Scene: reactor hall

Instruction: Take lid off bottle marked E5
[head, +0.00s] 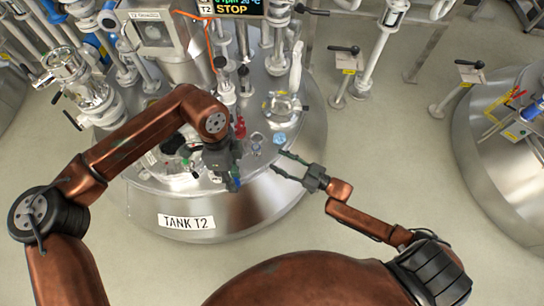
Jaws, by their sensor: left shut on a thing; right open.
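My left gripper (232,182) hangs over the front part of the tank top. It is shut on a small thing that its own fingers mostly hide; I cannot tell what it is. My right gripper (279,162) is open and empty at the tank's right front edge, its fingers pointing left. Just beyond it a small light-blue round thing (279,138) stands on the tank top. A small clear glass-like piece (257,139) stands left of that. A red bottle-like thing (240,127) stands behind the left gripper. No E5 mark is readable, so I cannot tell which is the E5 bottle.
The round steel tank (187,222) is labelled TANK T2. Pipes, dark bottles (245,80) and a fitting with a yellow tag (284,104) crowd its top. Dark items (174,144) lie left of the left gripper.

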